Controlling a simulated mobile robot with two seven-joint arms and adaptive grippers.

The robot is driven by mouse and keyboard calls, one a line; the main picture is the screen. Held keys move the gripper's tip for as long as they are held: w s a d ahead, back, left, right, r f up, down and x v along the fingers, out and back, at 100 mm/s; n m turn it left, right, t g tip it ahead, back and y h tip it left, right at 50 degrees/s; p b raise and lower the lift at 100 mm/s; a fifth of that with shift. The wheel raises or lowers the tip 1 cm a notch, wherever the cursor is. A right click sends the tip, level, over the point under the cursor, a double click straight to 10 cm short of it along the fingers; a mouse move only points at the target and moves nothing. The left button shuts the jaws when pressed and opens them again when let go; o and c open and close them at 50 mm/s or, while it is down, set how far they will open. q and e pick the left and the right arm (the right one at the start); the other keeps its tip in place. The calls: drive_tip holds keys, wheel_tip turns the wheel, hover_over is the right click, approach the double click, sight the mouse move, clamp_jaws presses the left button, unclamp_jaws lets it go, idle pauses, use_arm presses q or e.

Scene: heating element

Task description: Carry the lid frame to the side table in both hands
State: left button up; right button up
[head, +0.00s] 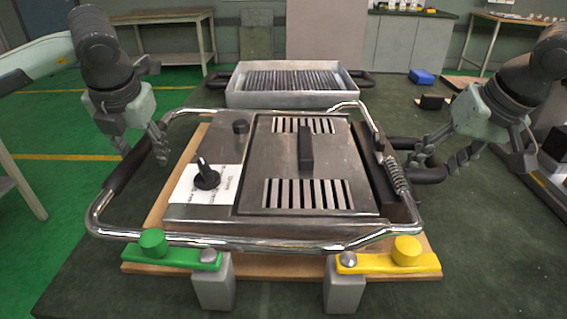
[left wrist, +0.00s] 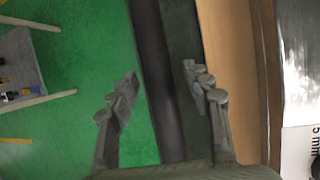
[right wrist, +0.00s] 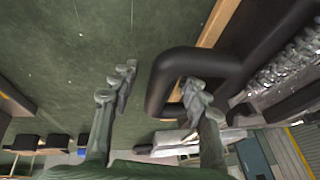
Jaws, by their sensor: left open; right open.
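The lid frame is a chrome tube loop (head: 250,242) around a grey heating unit (head: 300,165) on a wooden board. It has a black grip (head: 127,168) on the left and a black looped handle (head: 428,176) on the right. My left gripper (head: 143,152) is open at the left grip; in the left wrist view the grip (left wrist: 153,50) runs between the spread fingers (left wrist: 160,80). My right gripper (head: 441,160) is open at the right handle; in the right wrist view the handle's bar (right wrist: 163,80) lies between its fingers (right wrist: 157,80). Finger contact cannot be told.
Green (head: 153,242) and yellow (head: 407,250) clamps with grey posts stand at the front. A metal tray with a grate (head: 238,88) lies behind the unit. A pale table (head: 15,190) is at the far left and a wooden table (head: 160,18) at the back. Green floor lies between.

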use_arm(q)
drive_tip(key=shift+c, duration=0.4)
use_arm(e)
drive_tip(key=shift+c, duration=0.4)
use_arm(q)
clamp_jaws()
use_arm(e)
clamp_jaws()
use_arm(q)
drive_tip(key=shift+w+r, duration=0.2)
drive_tip(key=shift+r, duration=0.1)
use_arm(e)
drive_tip(key=shift+w+r, duration=0.2)
drive_tip(key=shift+r, duration=0.1)
